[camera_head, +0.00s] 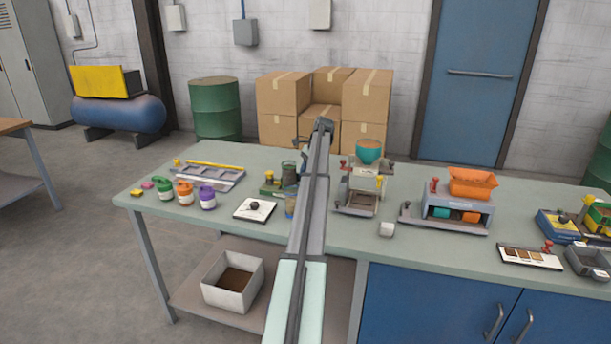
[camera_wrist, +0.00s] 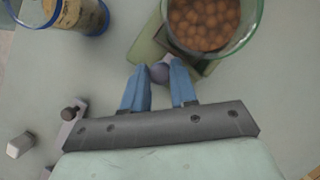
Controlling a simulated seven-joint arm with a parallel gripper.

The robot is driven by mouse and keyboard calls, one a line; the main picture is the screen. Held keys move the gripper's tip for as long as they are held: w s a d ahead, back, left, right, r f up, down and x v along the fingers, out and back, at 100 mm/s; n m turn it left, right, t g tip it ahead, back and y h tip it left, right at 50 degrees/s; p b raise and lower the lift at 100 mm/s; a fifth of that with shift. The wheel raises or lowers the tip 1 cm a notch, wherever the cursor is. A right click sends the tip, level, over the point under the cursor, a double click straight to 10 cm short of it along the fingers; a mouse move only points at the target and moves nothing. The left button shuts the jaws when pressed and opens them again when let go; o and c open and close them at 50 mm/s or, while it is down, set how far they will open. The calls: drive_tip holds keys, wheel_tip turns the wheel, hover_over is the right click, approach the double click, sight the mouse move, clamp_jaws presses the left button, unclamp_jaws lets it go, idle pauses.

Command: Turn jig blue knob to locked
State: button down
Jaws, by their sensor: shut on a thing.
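The jig shows in the wrist view as a green base (camera_wrist: 148,52) under a round glass vessel of brown balls (camera_wrist: 205,22). A small blue-purple knob (camera_wrist: 160,72) sits at the near edge of the base. My gripper (camera_wrist: 158,76) has its two blue fingers on either side of this knob and is shut on it. Whether the knob stands at locked cannot be told. In the head view the green jig (camera_head: 272,188) is on the bench left of my arm. My arm hides the knob there, and my gripper's fingertips are not clear.
A labelled jar (camera_wrist: 80,14) stands left of the jig in the wrist view. A white block (camera_wrist: 20,145) and a grey bracket (camera_wrist: 62,130) lie at lower left. On the bench, a teal-bowled machine (camera_head: 368,152) stands right of my arm. A white board (camera_head: 255,210) lies left.

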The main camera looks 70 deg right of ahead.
idle(0.5)
drive_tip(key=c, duration=0.9)
unclamp_jaws()
drive_tip(key=m, duration=0.2)
drive_tip(key=m+h, duration=0.1)
drive_tip(key=shift+a+t, duration=0.25)
drive_tip(key=shift+t, duration=0.15)
drive_tip(key=m+h, duration=0.1)
drive_tip(key=m, duration=0.3)
drive_tip(key=shift+s+t, duration=0.1)
drive_tip(key=shift+t, duration=0.2)
drive_tip(key=s+r+n+g, duration=0.1)
drive_tip(key=s+r+n, duration=0.1)
drive_tip(key=s+r, duration=0.1)
drive_tip(key=s+d+r+n+g, duration=0.1)
drive_tip(key=s+r, duration=0.2)
drive_tip(key=r, duration=0.2)
drive_tip(key=s+r+n+g+h, duration=0.1)
drive_tip(key=s+r+n, duration=0.1)
drive_tip(key=s+r, duration=0.1)
drive_tip(key=shift+d+r+n, duration=0.25)
drive_tip(key=shift+r+n, duration=0.05)
drive_tip(key=shift+r, duration=0.15)
